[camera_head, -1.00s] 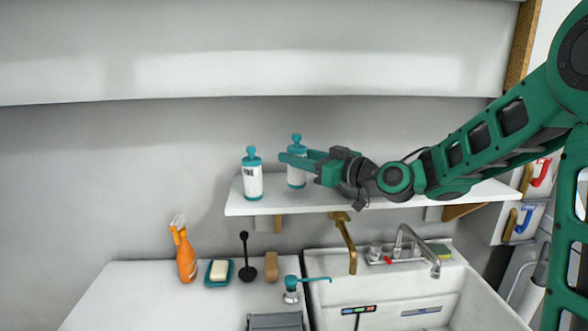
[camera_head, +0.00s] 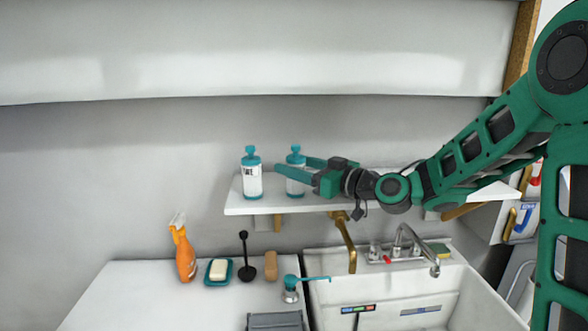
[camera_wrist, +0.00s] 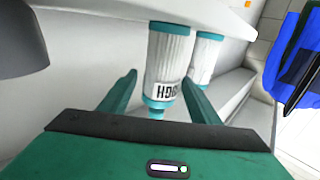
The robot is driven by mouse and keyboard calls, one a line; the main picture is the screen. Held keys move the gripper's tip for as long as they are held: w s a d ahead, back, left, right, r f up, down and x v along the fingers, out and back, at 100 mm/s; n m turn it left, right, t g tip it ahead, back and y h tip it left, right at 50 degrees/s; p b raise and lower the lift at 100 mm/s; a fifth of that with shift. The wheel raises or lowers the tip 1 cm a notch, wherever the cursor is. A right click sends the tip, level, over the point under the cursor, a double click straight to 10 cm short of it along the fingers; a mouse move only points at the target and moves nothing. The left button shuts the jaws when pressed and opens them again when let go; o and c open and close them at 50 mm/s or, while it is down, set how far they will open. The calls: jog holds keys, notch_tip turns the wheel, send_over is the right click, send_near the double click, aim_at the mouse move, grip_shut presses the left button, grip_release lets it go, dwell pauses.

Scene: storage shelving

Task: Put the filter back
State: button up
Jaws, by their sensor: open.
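Two white filters with teal caps stand upright on the white wall shelf (camera_head: 245,208). The left filter (camera_head: 252,184) is clear of my gripper. My gripper (camera_head: 291,166) is open at the right filter (camera_head: 295,188), with one finger crossing in front of it and the other at its back right. In the wrist view, the nearer filter (camera_wrist: 167,62) with dark lettering shows between my open fingers (camera_wrist: 159,78), with gaps visible beside it. The other filter (camera_wrist: 204,60) stands behind it to the right. I cannot tell whether a finger touches the filter.
Below the shelf are a sink (camera_head: 385,298) with a tap (camera_head: 410,240) and a counter (camera_head: 130,295). An orange spray bottle (camera_head: 184,256), a soap dish (camera_head: 209,281) and a black plunger-like tool (camera_head: 245,270) stand there. The shelf's left end is near the left filter.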

jog(key=v, duration=1.2)
